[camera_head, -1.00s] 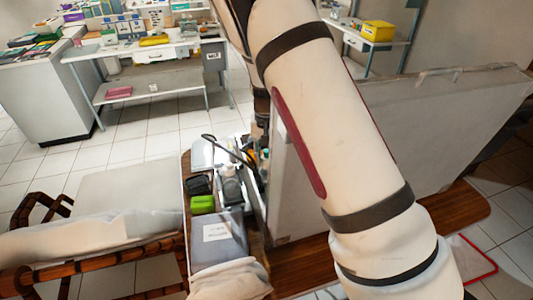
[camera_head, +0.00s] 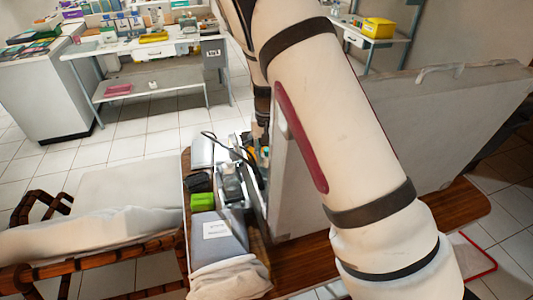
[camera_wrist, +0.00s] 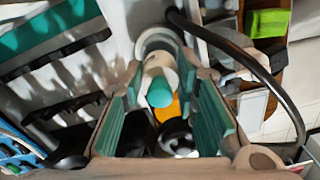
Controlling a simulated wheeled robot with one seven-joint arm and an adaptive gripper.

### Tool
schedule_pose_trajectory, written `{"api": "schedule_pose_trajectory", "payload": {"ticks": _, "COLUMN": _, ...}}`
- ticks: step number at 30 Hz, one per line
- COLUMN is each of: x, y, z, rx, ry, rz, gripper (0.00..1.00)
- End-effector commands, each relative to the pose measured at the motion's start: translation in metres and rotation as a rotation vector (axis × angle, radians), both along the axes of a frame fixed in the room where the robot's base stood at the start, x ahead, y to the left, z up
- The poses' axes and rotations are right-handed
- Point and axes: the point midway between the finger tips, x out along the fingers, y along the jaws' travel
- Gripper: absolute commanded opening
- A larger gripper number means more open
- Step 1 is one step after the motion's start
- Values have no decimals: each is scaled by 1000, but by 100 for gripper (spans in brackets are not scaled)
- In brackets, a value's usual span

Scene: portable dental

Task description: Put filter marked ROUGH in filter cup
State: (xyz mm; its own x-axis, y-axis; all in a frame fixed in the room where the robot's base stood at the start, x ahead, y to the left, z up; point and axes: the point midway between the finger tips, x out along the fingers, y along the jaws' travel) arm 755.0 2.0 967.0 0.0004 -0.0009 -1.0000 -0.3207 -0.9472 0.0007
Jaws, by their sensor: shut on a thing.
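My gripper (camera_wrist: 160,80) shows in the wrist view as two long teal-lined fingers. It is shut on a small white and teal piece (camera_wrist: 159,92) between the fingers. No marking can be read on that piece, so I cannot tell whether it is the filter marked ROUGH. In the head view the dark end of my arm (camera_head: 262,105) hangs over the open case, with the fingers hidden. An orange part (camera_wrist: 172,106) and a dark round part (camera_wrist: 178,136) show between the fingers in the wrist view. I cannot tell which part is the filter cup.
The case's upright grey lid (camera_head: 440,120) stands right of the gripper. A black cable (camera_wrist: 250,62) arches close to the fingers. A green box (camera_head: 201,200) and a grey labelled folder (camera_head: 218,245) lie on the wooden table. A padded recliner (camera_head: 130,190) stands left.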

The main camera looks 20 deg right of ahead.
Motion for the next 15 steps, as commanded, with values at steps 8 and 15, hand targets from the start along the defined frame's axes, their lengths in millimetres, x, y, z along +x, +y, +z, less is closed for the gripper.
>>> {"api": "schedule_pose_trajectory", "payload": {"ticks": 8, "x": 0, "y": 0, "z": -13, "rx": 0, "ry": 0, "rz": 0, "gripper": 12}}
{"api": "schedule_pose_trajectory", "payload": {"ticks": 15, "x": 0, "y": 0, "z": -24, "rx": 0, "ry": 2, "rz": -1, "gripper": 12}}
